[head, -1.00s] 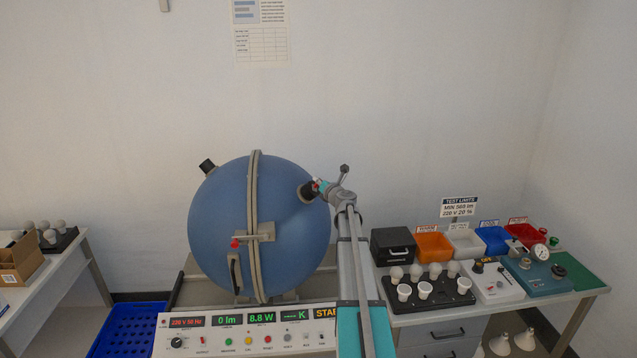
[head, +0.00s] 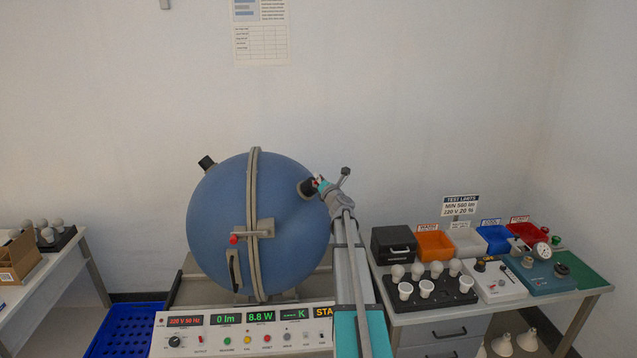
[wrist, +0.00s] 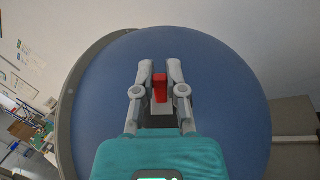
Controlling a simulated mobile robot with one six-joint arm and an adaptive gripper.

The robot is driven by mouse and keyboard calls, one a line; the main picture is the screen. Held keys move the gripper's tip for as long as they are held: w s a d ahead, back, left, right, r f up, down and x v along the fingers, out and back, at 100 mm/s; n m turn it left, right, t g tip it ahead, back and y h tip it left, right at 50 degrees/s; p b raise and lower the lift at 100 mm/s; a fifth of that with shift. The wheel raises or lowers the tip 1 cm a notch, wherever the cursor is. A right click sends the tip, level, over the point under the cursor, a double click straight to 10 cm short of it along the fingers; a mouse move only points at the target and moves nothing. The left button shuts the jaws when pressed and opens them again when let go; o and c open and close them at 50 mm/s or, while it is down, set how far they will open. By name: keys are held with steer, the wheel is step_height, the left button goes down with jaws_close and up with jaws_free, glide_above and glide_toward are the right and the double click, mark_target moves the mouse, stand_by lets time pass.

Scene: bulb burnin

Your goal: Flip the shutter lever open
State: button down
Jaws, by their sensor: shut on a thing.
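The shutter lever's red tip (wrist: 160,88) sits between the two fingers of my gripper (wrist: 160,72) in the wrist view. My gripper is shut on it, in front of the blue sphere (wrist: 215,95). In the head view my gripper (head: 322,184) is at the dark port (head: 306,188) on the upper right of the sphere (head: 215,215).
Below the sphere is a control panel (head: 240,340) reading 0 lm and 8.8 W. A side table at right holds a black bulb tray (head: 462,297), coloured bins (head: 435,246) and a teal gauge box (head: 540,276). A blue crate (head: 120,330) stands at lower left.

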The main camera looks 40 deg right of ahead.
steer(key=shift+s+a+f+m+t+h+b, duration=0.1)
steer(key=shift+s+m+t+h+b, duration=0.1)
steer(key=shift+m+h+b, duration=0.5)
steer(key=shift+s+a+f+m+t+h+b, duration=0.1)
steer(key=shift+s+m+t+h+b, duration=0.15)
steer(key=shift+h+b, duration=0.8)
steer(key=shift+s+a+f+m+t+h+b, duration=0.15)
steer(key=shift+m+h+b, duration=0.4)
steer(key=shift+h+b, duration=0.3)
steer(key=shift+w+d, duration=0.1)
steer(key=c, duration=0.7)
jaws_free()
steer(key=shift+r, duration=0.1)
steer(key=shift+c, duration=0.3)
